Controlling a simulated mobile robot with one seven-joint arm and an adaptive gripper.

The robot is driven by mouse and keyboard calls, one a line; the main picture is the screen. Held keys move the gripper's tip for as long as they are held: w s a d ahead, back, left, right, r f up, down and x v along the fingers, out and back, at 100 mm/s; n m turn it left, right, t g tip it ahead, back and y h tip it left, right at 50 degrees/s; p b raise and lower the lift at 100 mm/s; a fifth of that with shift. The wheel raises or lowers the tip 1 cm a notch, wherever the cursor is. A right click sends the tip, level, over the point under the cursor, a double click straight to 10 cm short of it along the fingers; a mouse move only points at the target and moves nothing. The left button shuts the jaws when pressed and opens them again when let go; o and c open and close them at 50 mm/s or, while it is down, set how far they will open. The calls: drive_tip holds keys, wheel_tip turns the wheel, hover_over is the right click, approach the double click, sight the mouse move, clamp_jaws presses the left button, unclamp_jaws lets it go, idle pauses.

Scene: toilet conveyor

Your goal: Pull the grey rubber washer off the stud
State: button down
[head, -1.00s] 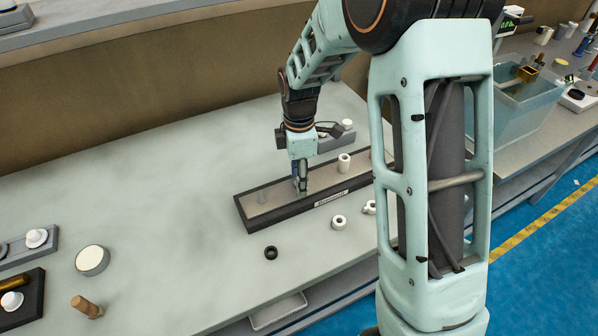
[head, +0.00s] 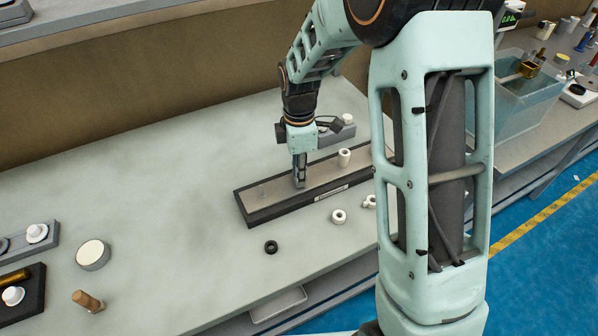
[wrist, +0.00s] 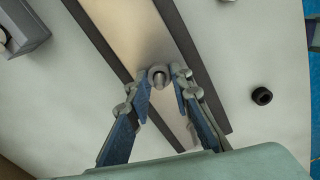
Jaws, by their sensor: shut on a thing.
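My gripper (head: 300,184) points down over the long dark-edged board with a pale metal strip (head: 325,172). In the wrist view its two blue-padded fingers (wrist: 161,92) close in from both sides on the small grey rubber washer (wrist: 157,71). The washer looks like a grey ring around the short stud (wrist: 160,82), which stands on the strip. The fingers hide most of the washer and stud in the head view, so I cannot tell how high the washer sits.
A black ring (head: 271,246) lies on the bench in front of the board. A white cylinder (head: 344,157) stands on the board's right part. A white ring (head: 338,216) lies in front of it. A grey block (head: 335,134) is behind.

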drive_tip(key=shift+r+p, duration=0.5)
drive_tip(key=shift+r, duration=0.2)
idle(0.7)
drive_tip(key=shift+r+p, duration=2)
drive_tip(key=shift+r, duration=0.75)
drive_tip(key=shift+s+f, duration=0.1)
